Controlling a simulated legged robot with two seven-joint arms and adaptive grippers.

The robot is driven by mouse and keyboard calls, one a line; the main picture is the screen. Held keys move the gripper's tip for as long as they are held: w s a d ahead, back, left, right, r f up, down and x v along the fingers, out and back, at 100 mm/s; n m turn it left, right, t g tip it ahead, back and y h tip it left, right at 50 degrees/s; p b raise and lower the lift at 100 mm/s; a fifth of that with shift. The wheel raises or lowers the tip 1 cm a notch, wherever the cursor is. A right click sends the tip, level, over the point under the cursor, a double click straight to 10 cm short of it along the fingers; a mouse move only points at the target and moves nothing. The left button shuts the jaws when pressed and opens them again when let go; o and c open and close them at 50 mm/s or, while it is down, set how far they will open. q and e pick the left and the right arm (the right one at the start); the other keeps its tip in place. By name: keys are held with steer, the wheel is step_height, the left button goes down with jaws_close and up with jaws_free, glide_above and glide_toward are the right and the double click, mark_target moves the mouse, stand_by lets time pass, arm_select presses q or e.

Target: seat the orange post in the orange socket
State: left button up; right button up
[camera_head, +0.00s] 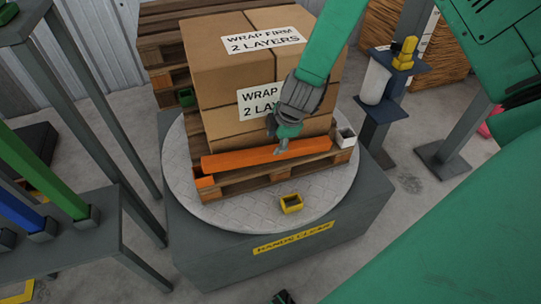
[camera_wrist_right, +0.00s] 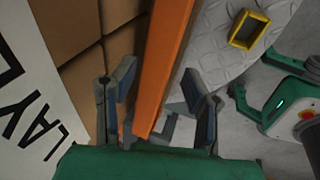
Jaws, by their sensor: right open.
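The orange post (camera_head: 255,158) lies along the front edge of the wooden pallet, before the wrapped boxes. A small orange piece at the pallet's left front corner looks like the orange socket (camera_head: 204,181), just below the post's left end. My right gripper (camera_head: 283,145) is open over the right part of the post. In the right wrist view the post (camera_wrist_right: 163,60) runs between the spread fingers (camera_wrist_right: 160,95), and I cannot tell whether they touch it.
A yellow socket (camera_head: 291,203) sits on the round turntable (camera_head: 240,212), a white socket (camera_head: 346,137) at the pallet's right corner, a green one (camera_head: 186,96) behind left. Cardboard boxes (camera_head: 225,75) rise close behind the post. A rack with green (camera_head: 45,175) and blue posts stands left.

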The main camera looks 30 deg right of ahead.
mark_target(272, 150)
steer(key=b+x, duration=0.2)
steer(key=x, duration=0.3)
steer(key=shift+s+f, duration=0.1)
steer(key=shift+f, duration=0.2)
jaws_close()
